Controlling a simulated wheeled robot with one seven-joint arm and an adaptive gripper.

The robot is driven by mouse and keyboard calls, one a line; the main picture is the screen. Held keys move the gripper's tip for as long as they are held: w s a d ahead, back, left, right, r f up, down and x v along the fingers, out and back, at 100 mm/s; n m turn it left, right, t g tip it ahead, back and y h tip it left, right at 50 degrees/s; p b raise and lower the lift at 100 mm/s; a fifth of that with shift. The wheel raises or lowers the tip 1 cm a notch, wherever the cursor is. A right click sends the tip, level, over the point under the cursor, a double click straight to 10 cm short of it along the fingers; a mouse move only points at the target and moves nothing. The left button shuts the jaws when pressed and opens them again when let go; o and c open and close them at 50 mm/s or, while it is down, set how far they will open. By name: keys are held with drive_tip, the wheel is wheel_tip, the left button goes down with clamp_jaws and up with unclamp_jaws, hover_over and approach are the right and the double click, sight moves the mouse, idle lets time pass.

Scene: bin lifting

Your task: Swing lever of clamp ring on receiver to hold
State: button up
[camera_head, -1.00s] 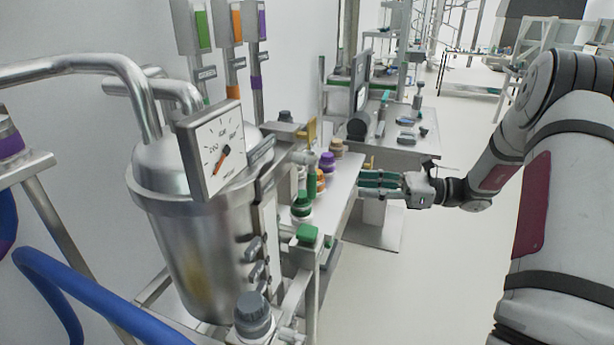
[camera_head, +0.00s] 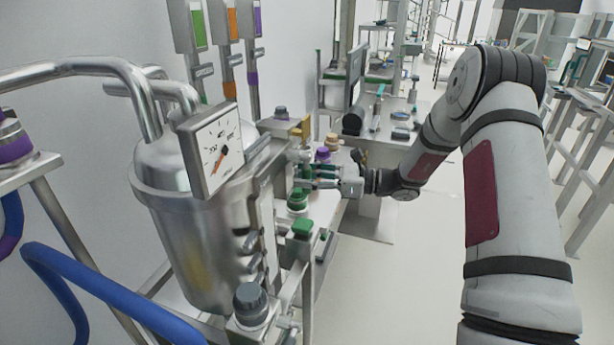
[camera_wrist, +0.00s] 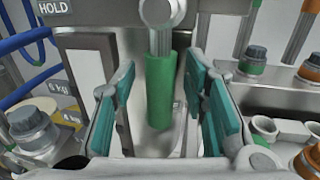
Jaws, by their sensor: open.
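The lever's green handle (camera_wrist: 160,92) hangs about straight down from a round metal pivot (camera_wrist: 162,12) in the wrist view. My gripper (camera_wrist: 163,78) is open, its teal fingers on either side of the handle with a gap visible on each side. A "HOLD" label (camera_wrist: 52,7) is at the upper left, left of the pivot. In the head view my gripper (camera_head: 308,178) reaches left to the side of the receiver (camera_head: 190,235), a steel vessel with a dial gauge (camera_head: 217,152). The lever is hidden or too small to make out there.
A green-capped bottle (camera_head: 298,200) and purple and orange caps stand close to my gripper in the head view. The wrist view shows a grey-capped port (camera_wrist: 30,125) at left and a shelf with capped fittings (camera_wrist: 256,60) at right. The floor to the right is open.

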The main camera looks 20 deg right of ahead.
drive_tip(key=shift+a, duration=0.1)
clamp_jaws()
